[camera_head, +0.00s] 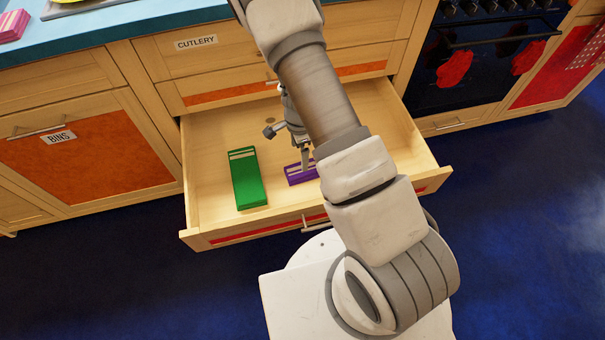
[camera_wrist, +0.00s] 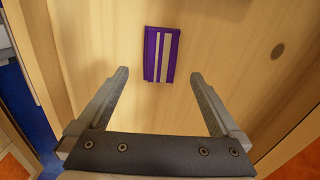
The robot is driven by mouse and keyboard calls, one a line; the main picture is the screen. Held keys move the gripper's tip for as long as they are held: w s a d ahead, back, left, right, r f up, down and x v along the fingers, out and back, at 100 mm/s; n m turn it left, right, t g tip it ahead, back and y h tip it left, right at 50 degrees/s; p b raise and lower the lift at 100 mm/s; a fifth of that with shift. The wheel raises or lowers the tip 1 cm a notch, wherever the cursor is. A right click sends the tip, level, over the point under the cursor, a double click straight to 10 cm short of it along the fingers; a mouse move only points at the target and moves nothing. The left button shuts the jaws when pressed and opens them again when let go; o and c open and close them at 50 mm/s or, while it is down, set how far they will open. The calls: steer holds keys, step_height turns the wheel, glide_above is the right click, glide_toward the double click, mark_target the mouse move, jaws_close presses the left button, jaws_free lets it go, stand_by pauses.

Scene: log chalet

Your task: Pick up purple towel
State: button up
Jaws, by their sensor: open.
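The purple towel (camera_head: 296,174) lies folded flat in the open drawer, partly hidden behind my arm in the head view. In the wrist view the purple towel (camera_wrist: 161,55) shows whole, a small rectangle with pale stripes on the drawer floor. My gripper (camera_head: 305,162) is over the drawer close to the towel in the head view. In the wrist view my gripper (camera_wrist: 160,78) has its two fingers wide apart with nothing between them. The towel appears beyond the fingertips, roughly centred between them.
The open drawer (camera_head: 210,140) has wooden walls around the towel. A green folded towel (camera_head: 248,180) lies to the left of the purple one. Bare drawer floor shows left of and behind the towels. An oven (camera_head: 480,60) stands to the right.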

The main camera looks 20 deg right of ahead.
mark_target(300, 170)
step_height(300, 170, down, 10)
steer(key=b, duration=0.3)
steer(key=shift+d+r+b, duration=0.1)
steer(key=shift+r+b, duration=0.15)
steer(key=shift+b, duration=0.05)
steer(key=shift+r, duration=0.1)
steer(key=c, duration=1.1)
step_height(300, 170, up, 10)
steer(key=p, duration=0.4)
